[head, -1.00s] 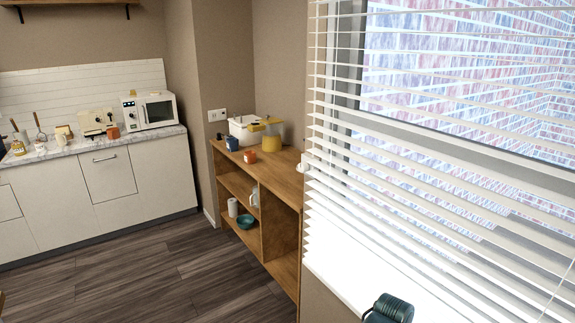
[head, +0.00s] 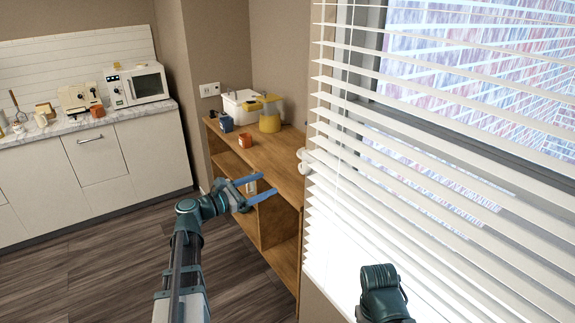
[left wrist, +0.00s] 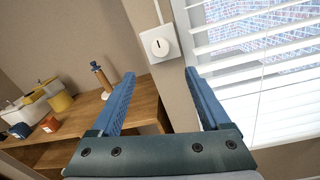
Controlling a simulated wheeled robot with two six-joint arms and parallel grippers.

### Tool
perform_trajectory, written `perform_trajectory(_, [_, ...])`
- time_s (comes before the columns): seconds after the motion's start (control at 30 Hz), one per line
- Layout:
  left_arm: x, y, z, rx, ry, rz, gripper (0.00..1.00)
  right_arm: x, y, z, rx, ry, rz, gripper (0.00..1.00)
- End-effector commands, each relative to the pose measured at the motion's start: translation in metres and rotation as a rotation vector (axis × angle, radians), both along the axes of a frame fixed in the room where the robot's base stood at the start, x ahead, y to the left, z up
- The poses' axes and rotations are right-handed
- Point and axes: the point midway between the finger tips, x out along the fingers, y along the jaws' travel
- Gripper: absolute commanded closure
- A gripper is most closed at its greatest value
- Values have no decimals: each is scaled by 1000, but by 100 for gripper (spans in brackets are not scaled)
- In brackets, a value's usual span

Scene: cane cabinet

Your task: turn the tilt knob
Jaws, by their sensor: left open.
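The tilt knob (left wrist: 158,44) is a white round dial with a dark mark, on a square white plate on the wall strip beside the window blinds. In the head view a small white knob shape (head: 304,160) shows side-on at the blinds' left edge. My left gripper (head: 268,184) has its blue fingers apart and empty, pointing right in front of the wooden shelf. In the left wrist view the open fingers (left wrist: 160,76) point toward the knob, with a gap between them and it. The fingers of my right gripper do not show.
White slatted blinds (head: 420,190) cover the window on the right. A wooden shelf unit (head: 275,155) stands left of the knob, with an orange mug (head: 245,140), a blue mug (head: 226,123) and a brown grinder (left wrist: 100,77). The kitchen counter (head: 85,125) is farther back.

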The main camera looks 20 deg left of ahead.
Motion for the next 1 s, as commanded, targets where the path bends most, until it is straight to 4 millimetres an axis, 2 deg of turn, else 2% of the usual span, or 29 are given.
perform_trajectory(0.17, [3,-1,0,-4,0,1,20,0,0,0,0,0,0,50])
perform_trajectory(0.27, [13,-8,0,-3,0,-1,20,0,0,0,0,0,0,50])
perform_trajectory(0.7, [83,-58,0,-1,0,-3,20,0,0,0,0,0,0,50])
perform_trajectory(1.0, [110,-77,0,0,-1,-1,20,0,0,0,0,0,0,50])
